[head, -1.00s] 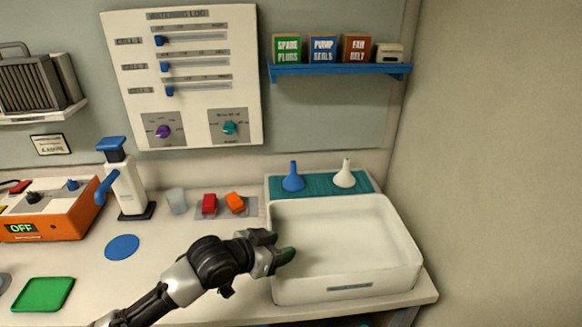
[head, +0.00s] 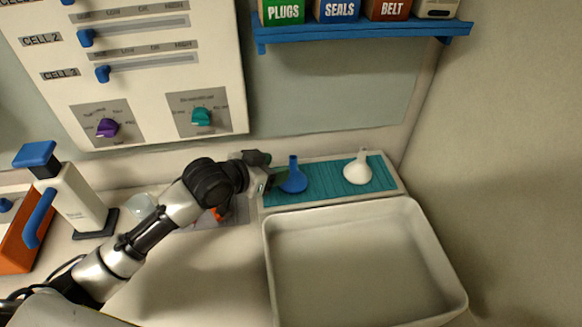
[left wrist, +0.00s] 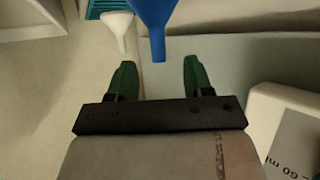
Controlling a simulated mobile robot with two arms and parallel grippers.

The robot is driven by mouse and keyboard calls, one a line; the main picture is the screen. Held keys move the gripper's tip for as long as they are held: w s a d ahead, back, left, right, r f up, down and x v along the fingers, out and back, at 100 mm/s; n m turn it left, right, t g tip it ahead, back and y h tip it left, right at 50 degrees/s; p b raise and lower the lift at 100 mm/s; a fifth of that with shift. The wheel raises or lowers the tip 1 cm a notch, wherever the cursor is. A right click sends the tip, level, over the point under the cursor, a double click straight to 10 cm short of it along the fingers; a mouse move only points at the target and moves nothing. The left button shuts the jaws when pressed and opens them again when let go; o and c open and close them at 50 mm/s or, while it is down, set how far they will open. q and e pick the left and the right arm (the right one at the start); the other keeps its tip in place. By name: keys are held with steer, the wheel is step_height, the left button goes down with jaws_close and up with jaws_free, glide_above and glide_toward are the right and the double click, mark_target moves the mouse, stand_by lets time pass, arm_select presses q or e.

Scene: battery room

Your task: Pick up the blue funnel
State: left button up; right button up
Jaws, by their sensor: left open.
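The blue funnel (head: 293,178) stands spout up on the teal mat (head: 320,184) behind the white tray. A white funnel (head: 357,170) stands to its right on the same mat. My left gripper (head: 270,170) is just left of the blue funnel in the head view and partly covers its left side. In the left wrist view the green fingers (left wrist: 154,80) are spread apart and empty. The blue funnel (left wrist: 155,20) shows there just beyond the fingertips, its spout reaching toward the gap between them. The white funnel (left wrist: 118,25) shows further left. My right gripper is not in view.
The empty white tray (head: 270,270) is in front of the mat. A clear cup (head: 140,206) and an orange block (head: 219,213) are near my left arm. A white and blue pump (head: 75,200) stands at left. The blue shelf (head: 350,34) with boxes is above.

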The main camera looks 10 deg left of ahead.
mark_target(290, 165)
arm_select(q)
steer(key=shift+d+x, duration=0.25)
steer(key=shift+x, duration=1)
steer(key=shift+w+d+f, duration=0.1)
steer(key=shift+w+d, duration=0.05)
steer(key=shift+w+f, duration=0.1)
steer(key=shift+w, duration=0.15)
steer(key=p+x, duration=0.2)
steer(key=x, duration=0.2)
steer(key=shift+w+d, duration=0.1)
steer(key=shift+w+d+f, duration=0.15)
steer(key=shift+w+f, duration=0.15)
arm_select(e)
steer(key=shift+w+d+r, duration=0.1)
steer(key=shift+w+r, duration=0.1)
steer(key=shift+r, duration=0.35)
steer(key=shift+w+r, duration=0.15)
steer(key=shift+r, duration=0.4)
arm_select(q)
steer(key=shift+c, duration=0.2)
steer(key=shift+c, duration=1.1)
jaws_close()
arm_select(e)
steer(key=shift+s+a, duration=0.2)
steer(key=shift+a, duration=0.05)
